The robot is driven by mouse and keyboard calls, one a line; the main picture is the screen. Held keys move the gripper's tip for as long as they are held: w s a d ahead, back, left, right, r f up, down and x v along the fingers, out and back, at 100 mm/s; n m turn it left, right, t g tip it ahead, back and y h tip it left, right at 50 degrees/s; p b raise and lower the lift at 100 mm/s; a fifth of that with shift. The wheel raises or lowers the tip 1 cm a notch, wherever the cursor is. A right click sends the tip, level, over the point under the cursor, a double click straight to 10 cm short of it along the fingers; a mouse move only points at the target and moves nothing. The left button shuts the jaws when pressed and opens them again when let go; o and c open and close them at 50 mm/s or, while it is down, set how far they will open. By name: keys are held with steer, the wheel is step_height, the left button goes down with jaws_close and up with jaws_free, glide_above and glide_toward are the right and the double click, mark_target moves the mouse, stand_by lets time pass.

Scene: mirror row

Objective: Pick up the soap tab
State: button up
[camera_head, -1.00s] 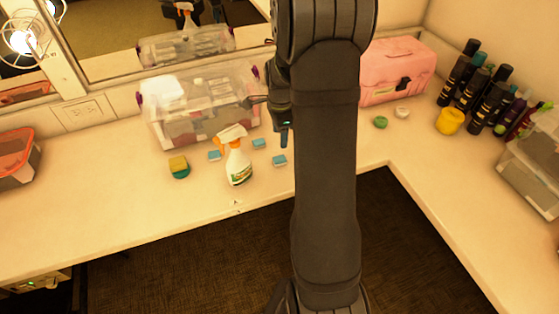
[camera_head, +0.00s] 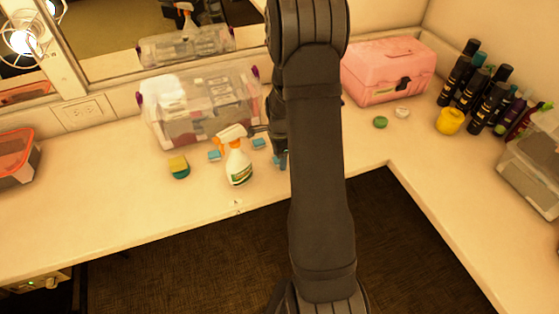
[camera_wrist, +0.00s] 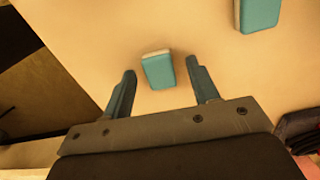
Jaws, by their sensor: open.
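Several small blue soap tabs with white undersides lie on the counter. One soap tab (camera_wrist: 158,72) shows in the wrist view between my fingertips, with a gap on each side. My gripper (camera_wrist: 161,69) is open and empty above or around it; the exact height is unclear. A second soap tab (camera_wrist: 260,14) is at the top right of the wrist view. In the head view my gripper (camera_head: 281,159) points down at the counter and largely hides the nearest tab. Other soap tabs sit at the left (camera_head: 214,156) and behind (camera_head: 259,143).
A white spray bottle (camera_head: 238,166) with an orange trigger stands left of my gripper, near the tabs. A yellow and green sponge (camera_head: 179,167) lies further left. A clear bin (camera_head: 205,108) stands behind, a pink case (camera_head: 388,72) to the right. The counter's front edge is close.

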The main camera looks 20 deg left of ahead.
steer(key=shift+c, duration=0.4)
steer(key=c, duration=1)
steer(key=shift+o, duration=0.2)
steer(key=shift+r, duration=0.15)
steer(key=shift+r, duration=0.7)
step_height(320, 180, up, 3)
steer(key=shift+f, duration=0.1)
steer(key=d+r, duration=0.6)
steer(key=d, duration=0.5)
steer(key=shift+d+r, duration=0.3)
steer(key=shift+d, duration=0.1)
